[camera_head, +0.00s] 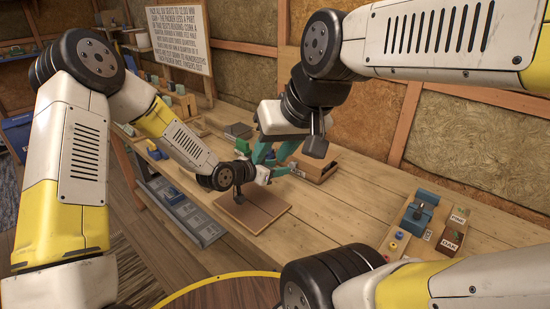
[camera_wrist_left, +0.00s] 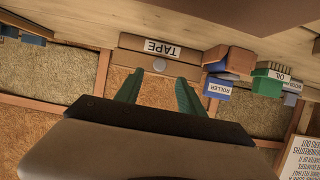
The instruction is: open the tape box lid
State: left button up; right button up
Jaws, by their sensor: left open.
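The tape box (camera_head: 322,167) is a brown box on the bench near its back edge in the head view. Its white TAPE label shows upside down in the left wrist view, on the front of the box (camera_wrist_left: 128,43). A grey round spot shows beside the label. Whether the lid is raised is unclear. My left gripper (camera_head: 284,172) is open and points at the box front; its green fingers (camera_wrist_left: 159,92) are apart and appear empty.
A brown board (camera_head: 255,212) lies on the bench before the box. A blue roller box (camera_wrist_left: 218,88) and a green oil box (camera_wrist_left: 266,82) stand beside the tape box. A tray with a blue tool (camera_head: 418,212) and small brown boxes (camera_head: 452,238) sit at right. Bench between is clear.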

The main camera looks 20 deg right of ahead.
aim_at(291, 165)
pick_arm(q)
jog(key=x, duration=0.7)
jog(key=shift+w+d+f, duration=0.1)
jog(key=shift+d, duration=0.15)
grip_shut()
dwell(1.1)
